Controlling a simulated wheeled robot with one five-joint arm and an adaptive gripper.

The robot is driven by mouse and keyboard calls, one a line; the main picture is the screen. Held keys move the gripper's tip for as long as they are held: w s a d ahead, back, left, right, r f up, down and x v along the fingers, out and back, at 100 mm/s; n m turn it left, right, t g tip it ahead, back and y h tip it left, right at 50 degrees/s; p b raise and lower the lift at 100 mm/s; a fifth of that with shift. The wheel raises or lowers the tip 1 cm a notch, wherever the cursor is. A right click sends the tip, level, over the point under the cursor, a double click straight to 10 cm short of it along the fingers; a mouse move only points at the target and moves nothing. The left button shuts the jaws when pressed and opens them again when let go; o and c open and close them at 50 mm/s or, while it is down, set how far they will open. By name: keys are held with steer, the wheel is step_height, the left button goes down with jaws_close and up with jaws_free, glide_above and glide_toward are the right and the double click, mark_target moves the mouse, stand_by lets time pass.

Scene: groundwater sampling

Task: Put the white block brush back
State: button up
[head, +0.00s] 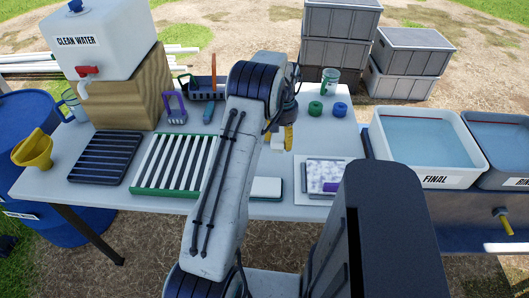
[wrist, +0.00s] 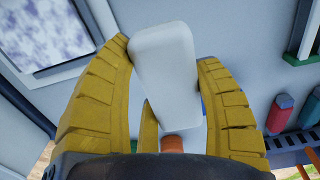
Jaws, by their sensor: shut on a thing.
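The white block brush (wrist: 165,60) is held between the yellow fingers of my gripper (wrist: 166,70) in the wrist view. Its smooth white back faces the camera, and any bristles are hidden. In the head view my gripper (head: 289,138) is over the right half of the table, with a small part of the white brush (head: 277,143) showing beside my arm. A dark slotted caddy (head: 207,92) with an orange and a green handle stands at the back of the table, left of my arm. I cannot tell whether the brush touches the table.
A green-and-white slatted rack (head: 172,165) and a dark rack (head: 105,158) lie at left. A purple item (head: 175,107) and green and blue rolls (head: 340,109) stand behind. My arm hides the table's middle.

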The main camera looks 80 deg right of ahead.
glide_above(266, 158)
step_height(266, 158, down, 3)
steer(key=shift+a+r+p, duration=0.1)
steer(key=shift+p, duration=0.25)
steer(key=shift+f+p, duration=0.45)
steer(key=shift+f, duration=1.6)
steer(key=shift+f, duration=0.15)
steer(key=o, duration=1.2)
step_height(266, 158, up, 12)
steer(key=shift+r+b, duration=0.15)
steer(key=shift+b, duration=0.45)
